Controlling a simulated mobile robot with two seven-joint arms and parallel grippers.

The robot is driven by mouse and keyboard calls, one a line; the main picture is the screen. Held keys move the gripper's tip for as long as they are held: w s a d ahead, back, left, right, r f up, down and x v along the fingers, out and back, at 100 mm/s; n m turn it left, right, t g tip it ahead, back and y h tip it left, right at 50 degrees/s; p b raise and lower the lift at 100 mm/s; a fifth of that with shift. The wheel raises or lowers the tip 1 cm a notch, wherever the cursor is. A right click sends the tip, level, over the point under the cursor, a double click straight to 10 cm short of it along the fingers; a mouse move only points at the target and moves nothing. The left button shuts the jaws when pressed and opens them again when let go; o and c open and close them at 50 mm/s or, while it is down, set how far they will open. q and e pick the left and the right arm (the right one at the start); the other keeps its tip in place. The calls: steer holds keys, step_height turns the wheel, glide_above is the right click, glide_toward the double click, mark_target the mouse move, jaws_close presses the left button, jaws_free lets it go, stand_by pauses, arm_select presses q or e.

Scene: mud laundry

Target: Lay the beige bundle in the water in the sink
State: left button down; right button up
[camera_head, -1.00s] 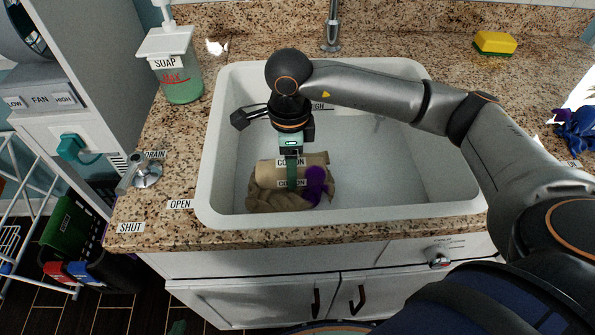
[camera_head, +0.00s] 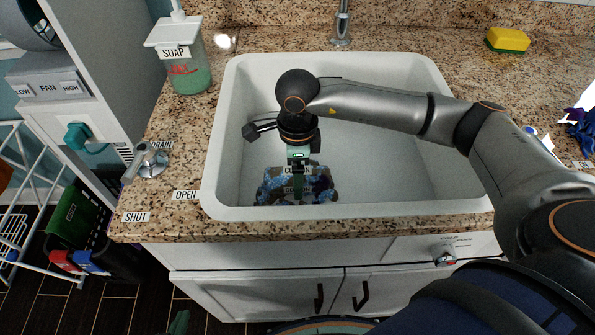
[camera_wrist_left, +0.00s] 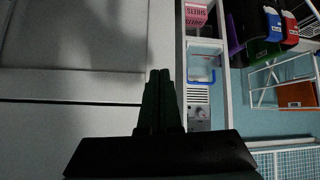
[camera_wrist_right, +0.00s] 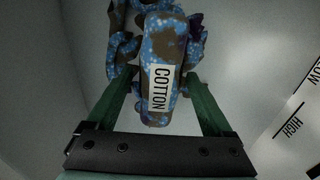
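The bundle (camera_head: 272,183), with COTTON labels, sits low in the white sink (camera_head: 400,190) near its front wall. It looks mottled blue and brown, also in the right wrist view (camera_wrist_right: 160,95). My right gripper (camera_wrist_right: 158,78) is over it, pointing down, with its green fingers spread on either side. Narrow gaps show beside the labelled roll, so the fingers look open around it. My left gripper (camera_wrist_left: 159,72) is shut and empty, low in front of the cabinet. In the head view only a green bit of it (camera_head: 179,322) shows. The water surface is hard to make out.
The faucet (camera_head: 342,25) stands behind the sink. The soap dispenser (camera_head: 184,65) and drain lever (camera_head: 150,162) are on the counter to the left. A yellow and green sponge (camera_head: 507,40) lies at the back right. The sink's right half is clear.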

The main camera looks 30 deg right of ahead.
steer(key=shift+o, duration=0.3)
step_height(320, 180, up, 12)
steer(key=shift+r+p, duration=0.15)
steer(key=shift+p, duration=0.25)
